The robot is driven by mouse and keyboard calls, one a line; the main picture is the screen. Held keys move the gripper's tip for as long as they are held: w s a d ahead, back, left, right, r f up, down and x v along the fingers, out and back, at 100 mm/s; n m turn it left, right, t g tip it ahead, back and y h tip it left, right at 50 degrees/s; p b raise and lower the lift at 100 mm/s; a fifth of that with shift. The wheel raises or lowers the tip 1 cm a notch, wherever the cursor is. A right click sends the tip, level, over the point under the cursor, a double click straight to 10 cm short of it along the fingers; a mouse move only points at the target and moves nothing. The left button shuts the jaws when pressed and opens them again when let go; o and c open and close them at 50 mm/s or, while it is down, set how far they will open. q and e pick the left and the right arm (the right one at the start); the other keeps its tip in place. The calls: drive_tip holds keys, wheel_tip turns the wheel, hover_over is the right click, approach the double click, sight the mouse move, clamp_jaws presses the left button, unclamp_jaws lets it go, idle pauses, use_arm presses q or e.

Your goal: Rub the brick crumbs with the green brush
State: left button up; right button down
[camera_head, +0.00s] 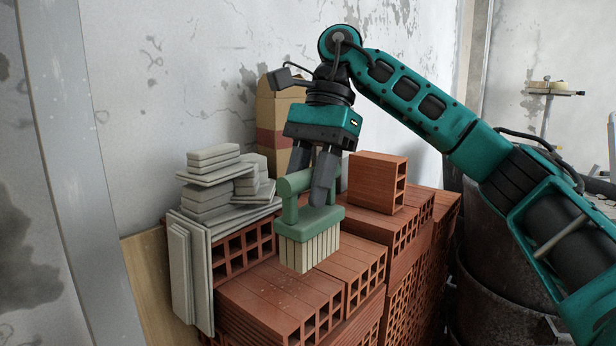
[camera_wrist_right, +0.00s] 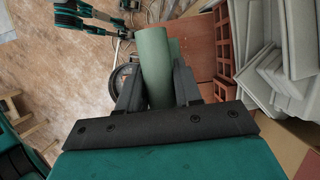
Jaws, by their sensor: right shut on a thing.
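The green brush (camera_head: 318,222) has a green handle, a flat green block and pale bristles pointing down. Its bristle ends are at or just above the top of the red brick stack (camera_head: 275,300); I cannot tell if they touch. My right gripper (camera_head: 308,186) is shut on the brush handle from above. In the right wrist view the green handle (camera_wrist_right: 154,62) lies between the dark fingers of the right gripper (camera_wrist_right: 160,85). Faint pale specks, perhaps brick crumbs (camera_head: 281,279), lie on the brick top left of the bristles. My left gripper is not in view.
Grey tiles (camera_head: 213,170) are piled behind and left of the brush, with more leaning at the stack's left side. A single hollow brick (camera_head: 376,181) stands to the right. A tan and red bag (camera_head: 272,120) stands behind by the wall. Dark buckets (camera_head: 500,290) stand at the right.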

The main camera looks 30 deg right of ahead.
sight(309, 213)
wheel_tip(309, 213, down, 6)
drive_tip(key=b, duration=0.3)
drive_tip(key=shift+r, duration=0.25)
use_arm(q)
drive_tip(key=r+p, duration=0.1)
drive_tip(key=p, duration=0.4)
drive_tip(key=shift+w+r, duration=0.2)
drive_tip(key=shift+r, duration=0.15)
use_arm(e)
drive_tip(key=w, duration=0.1)
drive_tip(key=w+a, duration=0.1)
drive_tip(key=w, duration=0.1)
drive_tip(key=w+r, duration=0.1)
drive_tip(key=w, duration=0.1)
drive_tip(key=shift+w+a, duration=0.15)
drive_tip(key=shift+a, duration=0.25)
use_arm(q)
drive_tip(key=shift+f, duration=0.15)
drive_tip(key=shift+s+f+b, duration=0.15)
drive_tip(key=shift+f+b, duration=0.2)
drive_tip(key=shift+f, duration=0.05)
use_arm(e)
drive_tip(key=shift+f, duration=0.75)
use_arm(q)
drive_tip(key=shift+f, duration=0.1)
